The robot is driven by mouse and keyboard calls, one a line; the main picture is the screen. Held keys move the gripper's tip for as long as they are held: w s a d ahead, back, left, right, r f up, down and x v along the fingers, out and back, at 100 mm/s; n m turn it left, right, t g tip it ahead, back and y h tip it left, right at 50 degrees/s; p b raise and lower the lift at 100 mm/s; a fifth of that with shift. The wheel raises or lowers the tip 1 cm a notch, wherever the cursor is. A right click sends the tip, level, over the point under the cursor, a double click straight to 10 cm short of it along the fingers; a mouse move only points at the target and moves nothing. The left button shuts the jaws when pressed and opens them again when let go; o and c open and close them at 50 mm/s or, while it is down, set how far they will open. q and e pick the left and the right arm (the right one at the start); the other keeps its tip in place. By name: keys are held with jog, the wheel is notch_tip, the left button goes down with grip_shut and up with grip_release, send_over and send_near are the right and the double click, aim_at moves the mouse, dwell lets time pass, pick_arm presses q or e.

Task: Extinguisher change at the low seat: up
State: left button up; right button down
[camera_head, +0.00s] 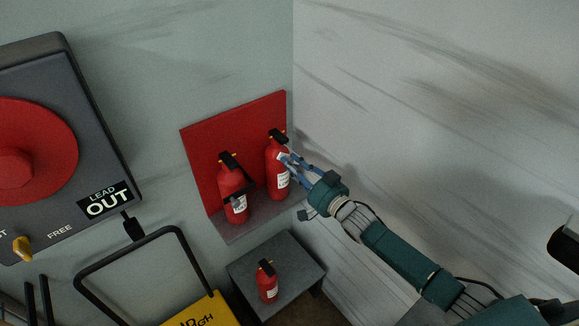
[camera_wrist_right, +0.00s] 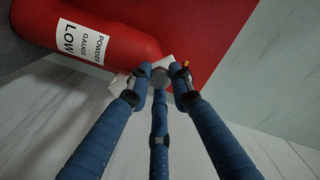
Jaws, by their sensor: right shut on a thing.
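A red extinguisher (camera_head: 277,156) stands upright at the right of the red-backed shelf. Its label reads "POWDER GAUGE LOW" in the right wrist view (camera_wrist_right: 118,38). My right gripper (camera_head: 287,160) is at its upper right side, its fingers shut on a white tag (camera_wrist_right: 122,86) beside the red body; the fingertips partly hide the tag. A second red extinguisher (camera_head: 231,184) with a black hose stands at the left of the shelf. A third, smaller-looking one (camera_head: 268,283) stands upright on the low dark seat (camera_head: 296,257). My left gripper is not in view.
The shelf has a red back panel (camera_head: 205,147) and a grey ledge (camera_head: 240,233). A white wall (camera_head: 430,130) stands close on the right. A dark panel with a red disc (camera_head: 45,160) is at the left. A yellow thing with a black handle (camera_head: 205,312) stands left of the seat.

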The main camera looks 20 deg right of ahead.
jog(key=w+d+r+m+b, duration=0.2)
jog(key=d+m, duration=0.3)
jog(key=m, duration=0.4)
jog(key=shift+d+r+b, duration=0.2)
jog(key=shift+r+b, duration=0.25)
jog(key=shift+b, duration=0.2)
jog(key=c, duration=1.5)
grip_release()
jog(key=shift+c, duration=0.2)
jog(key=v, duration=1.2)
